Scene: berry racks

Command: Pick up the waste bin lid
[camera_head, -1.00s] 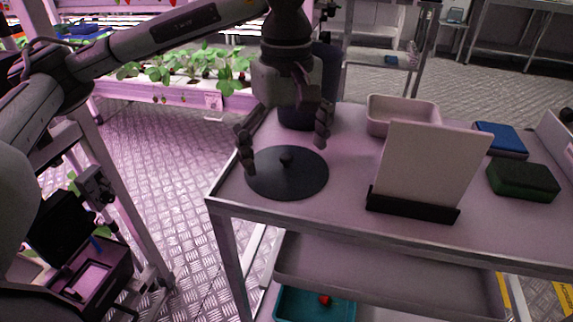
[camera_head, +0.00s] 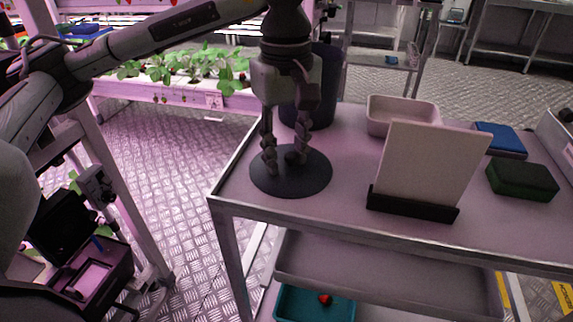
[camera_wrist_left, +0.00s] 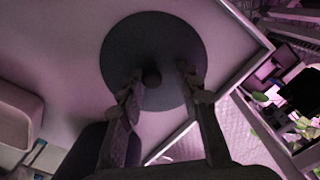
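The waste bin lid (camera_head: 305,182), a flat dark round disc with a small knob, lies on the trolley top near its left front corner. It also shows in the left wrist view (camera_wrist_left: 175,38), with its knob (camera_wrist_left: 152,76) near the middle. My left gripper (camera_head: 283,165) points down over the lid, fingers partly closed around the knob. In the left wrist view a gap shows between the fingertips (camera_wrist_left: 160,82); one finger is close to the knob, the other apart. Contact cannot be told. The dark bin (camera_head: 326,85) stands behind the gripper, partly hidden. My right gripper is not in view.
A white board in a black stand (camera_head: 413,207) stands right of the lid. Behind it is a pale tray (camera_head: 402,101). A teal crate (camera_head: 315,306) is on the lower level.

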